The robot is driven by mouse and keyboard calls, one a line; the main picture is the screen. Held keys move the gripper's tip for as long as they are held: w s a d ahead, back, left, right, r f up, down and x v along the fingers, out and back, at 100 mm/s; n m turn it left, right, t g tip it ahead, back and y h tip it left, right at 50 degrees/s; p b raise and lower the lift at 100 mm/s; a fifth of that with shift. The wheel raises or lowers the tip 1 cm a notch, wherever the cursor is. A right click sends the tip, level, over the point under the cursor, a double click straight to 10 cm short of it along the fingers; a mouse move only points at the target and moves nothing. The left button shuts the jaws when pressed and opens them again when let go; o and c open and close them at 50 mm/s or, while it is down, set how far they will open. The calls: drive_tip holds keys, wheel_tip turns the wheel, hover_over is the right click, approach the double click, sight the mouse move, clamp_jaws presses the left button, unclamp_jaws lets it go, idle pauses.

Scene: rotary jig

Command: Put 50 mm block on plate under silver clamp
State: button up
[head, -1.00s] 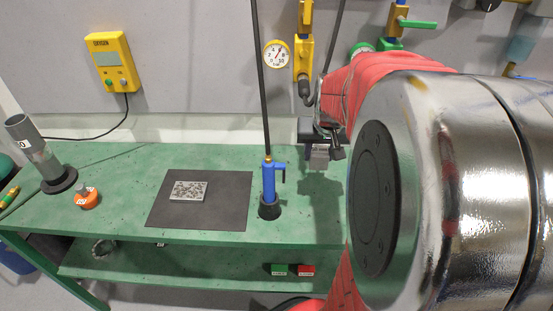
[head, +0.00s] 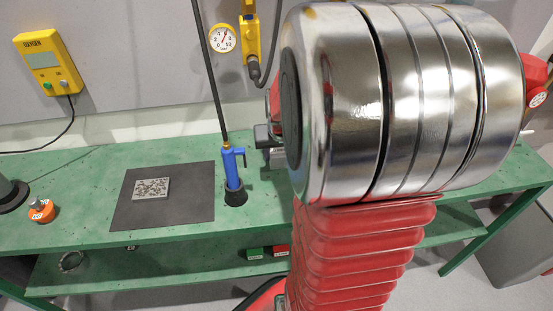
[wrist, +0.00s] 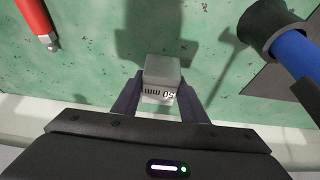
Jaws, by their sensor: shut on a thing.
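In the wrist view, a grey block (wrist: 162,72) with a white face marked "50 mm" sits between the two dark fingers of my gripper (wrist: 160,90). My gripper is shut on it, over the green bench. Whether the block touches the bench I cannot tell. In the head view my silver and red arm covers most of the gripper and the block. I make out no silver clamp and no plate under one in either view; my arm hides the right part of the bench.
A blue torch (head: 232,168) stands in a black holder on the green bench (head: 75,180), near a dark mat (head: 195,205) bearing a speckled grey slab (head: 151,188). The torch (wrist: 295,50) is at the right in the wrist view; a red-handled tool (wrist: 36,15) lies at top left.

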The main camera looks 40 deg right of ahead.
drive_tip(key=shift+f, duration=1.2)
drive_tip(key=shift+f, duration=0.1)
drive_tip(key=o, duration=1.4)
drive_tip(key=shift+v, duration=6.1)
